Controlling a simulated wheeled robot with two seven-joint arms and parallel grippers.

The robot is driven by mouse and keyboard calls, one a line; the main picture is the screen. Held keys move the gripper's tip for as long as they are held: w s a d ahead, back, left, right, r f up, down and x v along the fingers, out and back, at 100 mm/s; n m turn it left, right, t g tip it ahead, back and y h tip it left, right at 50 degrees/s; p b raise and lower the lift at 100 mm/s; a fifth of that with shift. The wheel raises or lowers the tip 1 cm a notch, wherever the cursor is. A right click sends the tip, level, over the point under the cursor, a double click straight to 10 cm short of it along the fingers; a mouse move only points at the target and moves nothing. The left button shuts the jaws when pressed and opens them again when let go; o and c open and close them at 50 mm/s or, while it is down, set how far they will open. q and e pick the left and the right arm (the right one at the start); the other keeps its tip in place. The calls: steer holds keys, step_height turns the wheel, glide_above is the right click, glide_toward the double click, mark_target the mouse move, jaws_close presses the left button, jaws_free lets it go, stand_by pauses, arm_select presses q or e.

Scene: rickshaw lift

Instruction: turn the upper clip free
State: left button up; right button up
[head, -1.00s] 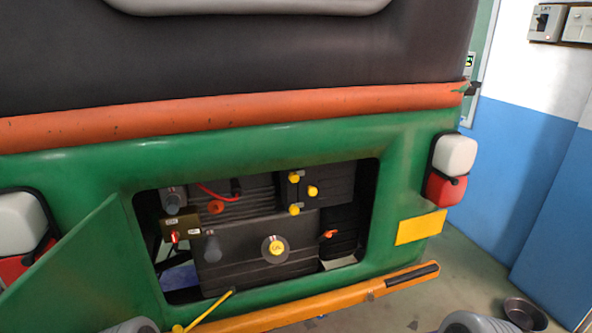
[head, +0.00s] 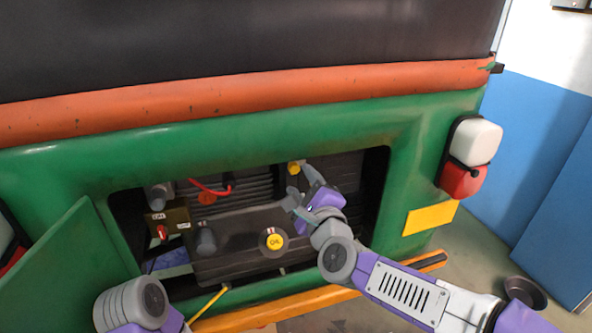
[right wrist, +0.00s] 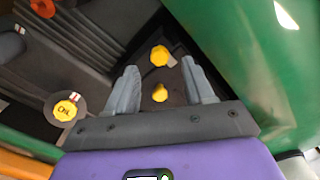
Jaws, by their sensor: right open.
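The upper clip (head: 294,168) is yellow and sits on a dark ribbed housing inside the open bay. My right gripper (head: 301,184) is open just right of and below it in the head view. In the right wrist view a yellow clip (right wrist: 160,55) with a small grey tab, seemingly the upper one, shows between the open fingertips (right wrist: 159,68). A yellow knob (right wrist: 160,93) lies nearer the palm, between the fingers. No contact with the clip is evident. The lower yellow clip is hidden behind my gripper. My left gripper is out of view; only part of that arm shows.
The bay's green frame (head: 398,160) stands close on the right of my arm. An open green flap (head: 75,255) is at left. The yellow oil cap (head: 273,241) and a red cable (head: 207,189) are left of my gripper. An orange bumper bar (head: 300,303) runs below.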

mark_target(294, 170)
steer(key=x, duration=0.5)
steer(key=shift+f, duration=0.1)
jaws_close()
